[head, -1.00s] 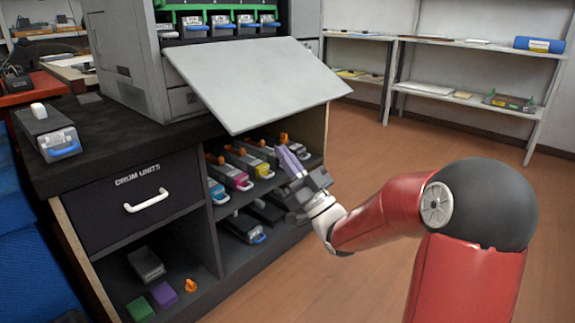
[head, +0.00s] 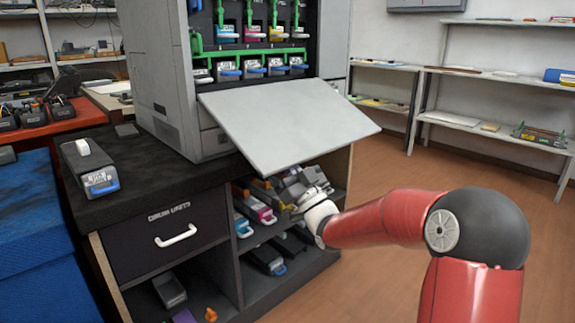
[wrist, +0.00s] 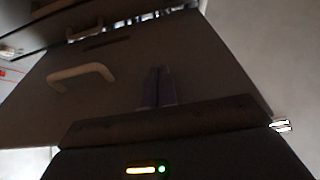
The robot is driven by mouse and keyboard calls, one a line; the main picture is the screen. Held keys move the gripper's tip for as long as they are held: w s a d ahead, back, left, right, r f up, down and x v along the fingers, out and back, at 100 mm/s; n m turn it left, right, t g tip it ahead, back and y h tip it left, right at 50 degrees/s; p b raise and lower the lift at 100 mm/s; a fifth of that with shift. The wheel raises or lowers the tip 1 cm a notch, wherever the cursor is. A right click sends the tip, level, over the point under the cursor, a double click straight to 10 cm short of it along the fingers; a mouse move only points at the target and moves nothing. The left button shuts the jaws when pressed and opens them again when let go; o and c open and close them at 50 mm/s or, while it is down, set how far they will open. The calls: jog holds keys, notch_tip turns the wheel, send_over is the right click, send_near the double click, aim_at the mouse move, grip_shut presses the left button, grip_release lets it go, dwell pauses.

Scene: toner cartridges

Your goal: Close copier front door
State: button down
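The copier front door (head: 290,115) is a light grey panel, hinged down and open, sloping out from the copier (head: 165,75). In the wrist view the door's outer face (wrist: 110,85) fills the middle, with a pale handle (wrist: 80,75) left of the fingers. The two fingers stand close together, with nothing seen between them. I cannot tell whether they touch the door.
Behind the door, several toner cartridges (head: 255,68) sit in green-framed rows. The cabinet shelves (head: 285,275) below hold more cartridges, close to my gripper. A loose cartridge (head: 90,168) lies on the dark cabinet top. Floor to the right is clear.

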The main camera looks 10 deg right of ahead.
aim_at(284, 145)
jog(key=r+p, duration=0.1)
jog(key=r, duration=0.5)
jog(key=shift+s+p, duration=0.2)
jog(key=shift+p, duration=0.15)
jog(key=r+p, duration=0.1)
jog(key=r, duration=0.3)
jog(key=s+d+r+p, duration=0.1)
jog(key=shift+r+p, duration=0.3)
jog(key=shift+r, duration=0.1)
notch_tip(284, 145, up, 6)
jog(key=p, duration=0.2)
jog(key=shift+w+a, duration=0.3)
jog(key=shift+w, duration=0.05)
jog(key=shift+r, duration=0.1)
